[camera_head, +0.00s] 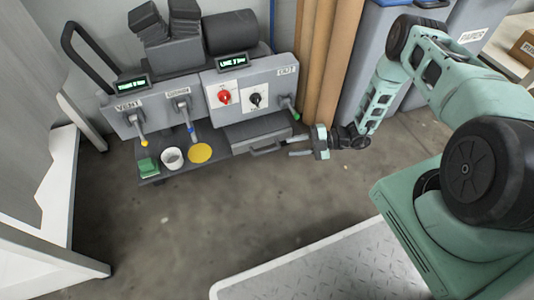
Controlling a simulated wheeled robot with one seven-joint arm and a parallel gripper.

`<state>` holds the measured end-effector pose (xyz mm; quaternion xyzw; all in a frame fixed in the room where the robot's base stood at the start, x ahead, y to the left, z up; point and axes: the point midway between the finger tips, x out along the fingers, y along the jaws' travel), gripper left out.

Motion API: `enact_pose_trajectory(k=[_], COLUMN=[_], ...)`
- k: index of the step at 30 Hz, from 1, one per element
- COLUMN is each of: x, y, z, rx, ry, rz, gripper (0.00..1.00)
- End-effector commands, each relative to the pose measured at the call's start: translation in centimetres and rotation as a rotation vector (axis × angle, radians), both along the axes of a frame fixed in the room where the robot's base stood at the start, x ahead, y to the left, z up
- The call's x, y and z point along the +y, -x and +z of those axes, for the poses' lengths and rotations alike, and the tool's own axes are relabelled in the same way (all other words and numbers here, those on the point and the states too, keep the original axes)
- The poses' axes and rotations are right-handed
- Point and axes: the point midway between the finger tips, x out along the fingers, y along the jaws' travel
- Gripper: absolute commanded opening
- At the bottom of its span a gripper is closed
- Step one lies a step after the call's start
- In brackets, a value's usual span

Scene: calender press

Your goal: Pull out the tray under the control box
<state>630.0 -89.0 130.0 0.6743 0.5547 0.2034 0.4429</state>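The grey control box (255,92) has a red knob, a black knob and a lit display on top. Under its right half is a grey tray (258,131), level with the cart's lower shelf. The tray's dark bar handle (266,151) is on its front. My gripper (291,147) is just right of the handle, pointing left at it. Its two fingers are apart, with nothing visible between them. The fingertips look close to the handle's right end, but I cannot tell if they touch it.
Brown rolls (328,60) and grey bins stand behind my gripper. A white frame (60,190) is at left. Floor (200,225) before the cart is clear.

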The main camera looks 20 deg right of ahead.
Motion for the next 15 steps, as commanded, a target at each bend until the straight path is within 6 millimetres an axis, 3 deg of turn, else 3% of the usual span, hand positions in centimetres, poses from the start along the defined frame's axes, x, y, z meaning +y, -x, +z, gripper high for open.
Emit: enact_pose_trajectory(k=[9,15], x=[6.1,8.4], y=[-1.9,-2.7], z=[-1.8,-2.1], rx=[-0.001,-0.003], ry=[0.000,0.000], rz=[0.005,0.002], gripper=[0.34,0.34])
